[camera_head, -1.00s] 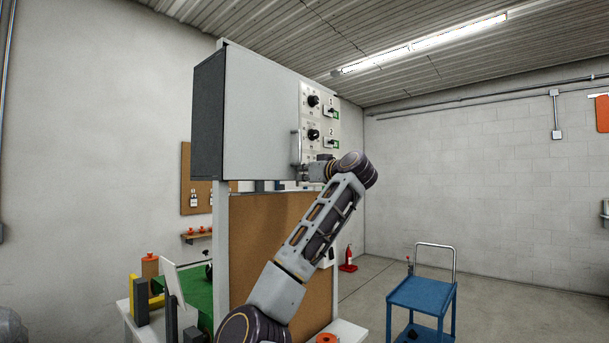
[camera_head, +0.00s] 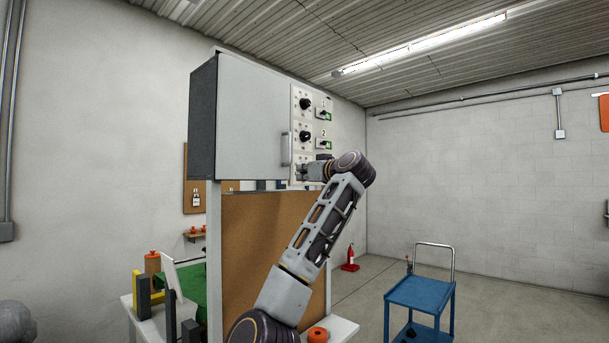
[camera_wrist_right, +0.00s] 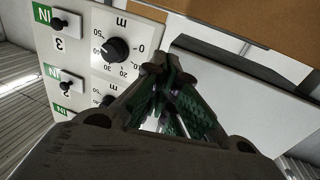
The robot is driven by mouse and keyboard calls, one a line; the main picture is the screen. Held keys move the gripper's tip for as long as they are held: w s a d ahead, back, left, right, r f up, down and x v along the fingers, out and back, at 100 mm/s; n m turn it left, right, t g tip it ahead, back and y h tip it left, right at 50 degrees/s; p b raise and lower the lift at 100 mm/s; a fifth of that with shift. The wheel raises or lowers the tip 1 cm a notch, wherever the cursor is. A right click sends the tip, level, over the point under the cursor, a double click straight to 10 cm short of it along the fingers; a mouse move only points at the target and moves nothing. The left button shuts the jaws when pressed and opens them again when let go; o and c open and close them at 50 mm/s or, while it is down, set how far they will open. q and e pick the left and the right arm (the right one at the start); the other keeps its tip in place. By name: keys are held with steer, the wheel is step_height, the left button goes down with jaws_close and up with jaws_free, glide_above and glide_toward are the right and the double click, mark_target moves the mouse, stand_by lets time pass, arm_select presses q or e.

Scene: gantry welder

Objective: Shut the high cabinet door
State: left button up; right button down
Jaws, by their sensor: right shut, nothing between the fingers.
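The high cabinet (camera_head: 204,118) has a dark side and a pale grey door (camera_head: 252,120) on its front. The door has a vertical bar handle (camera_head: 286,149) near its right edge. The door looks flush or nearly flush with the front; I cannot tell if a small gap remains. My right gripper (camera_head: 303,172) is just right of the handle's lower end, in front of the lower dial panel. In the right wrist view its fingers (camera_wrist_right: 164,76) are together and empty, between the dial panel and the pale door (camera_wrist_right: 225,82). My left gripper is out of view.
The dial panel (camera_head: 302,135) with knobs and switches lies right of the door. A brown board (camera_head: 262,240) stands below the cabinet. A blue cart (camera_head: 420,292) and a red extinguisher (camera_head: 350,258) are on the floor to the right. Open floor lies between.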

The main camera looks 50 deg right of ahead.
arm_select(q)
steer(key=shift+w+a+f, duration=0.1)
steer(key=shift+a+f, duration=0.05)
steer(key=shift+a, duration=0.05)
arm_select(e)
steer(key=shift+s+f, duration=0.1)
steer(key=shift+s, duration=0.45)
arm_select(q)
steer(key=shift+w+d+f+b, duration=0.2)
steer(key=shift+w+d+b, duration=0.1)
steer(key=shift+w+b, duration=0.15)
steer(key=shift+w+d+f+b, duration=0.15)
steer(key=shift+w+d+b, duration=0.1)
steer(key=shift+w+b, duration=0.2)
arm_select(e)
steer(key=s, duration=0.8)
steer(key=shift+s+a, duration=0.3)
steer(key=shift+s, duration=0.1)
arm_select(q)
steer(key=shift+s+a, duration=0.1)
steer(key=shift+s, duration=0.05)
arm_select(e)
steer(key=shift+w, duration=0.1)
